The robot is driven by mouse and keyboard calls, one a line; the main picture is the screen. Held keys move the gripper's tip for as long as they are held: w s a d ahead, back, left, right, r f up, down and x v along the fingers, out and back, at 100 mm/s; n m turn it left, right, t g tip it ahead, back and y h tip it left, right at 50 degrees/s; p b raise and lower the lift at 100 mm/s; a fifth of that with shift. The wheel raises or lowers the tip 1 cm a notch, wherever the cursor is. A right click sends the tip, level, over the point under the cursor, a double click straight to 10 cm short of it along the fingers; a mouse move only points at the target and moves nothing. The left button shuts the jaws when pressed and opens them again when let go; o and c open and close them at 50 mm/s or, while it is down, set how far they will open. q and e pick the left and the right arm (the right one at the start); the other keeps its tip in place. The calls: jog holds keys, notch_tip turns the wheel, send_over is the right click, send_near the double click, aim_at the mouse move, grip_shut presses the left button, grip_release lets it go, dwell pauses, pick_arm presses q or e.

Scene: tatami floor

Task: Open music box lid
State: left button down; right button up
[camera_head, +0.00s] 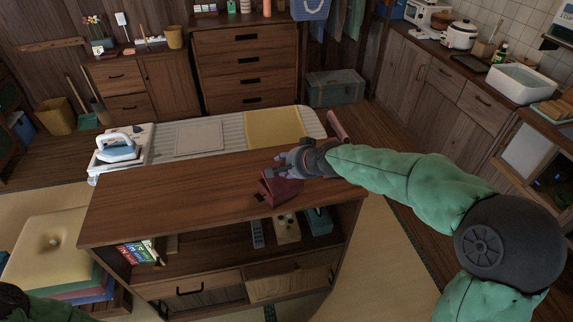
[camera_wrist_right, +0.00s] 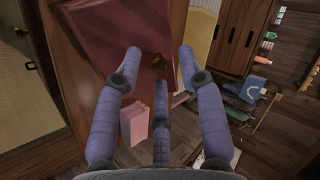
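The music box is a dark red box (camera_head: 283,192) near the right end of the wooden table top (camera_head: 180,190). In the right wrist view its red face (camera_wrist_right: 115,38) fills the upper middle, with a small brass-coloured piece near its lower right corner. I cannot tell whether the lid is open. My right gripper (camera_head: 284,164) is at the far side of the box. In the right wrist view its purple fingers (camera_wrist_right: 158,62) are spread, with the tips close to the box's edge; contact is unclear.
An ironing board (camera_head: 222,135) with a white-blue iron (camera_head: 116,147) stands behind the table. A shelf below the table top holds a remote (camera_head: 257,234) and a teal box (camera_head: 318,221). The left and middle table top is clear.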

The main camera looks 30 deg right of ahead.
jog(key=a+v, duration=0.1)
jog(key=v, duration=1.1)
jog(key=shift+d, duration=0.45)
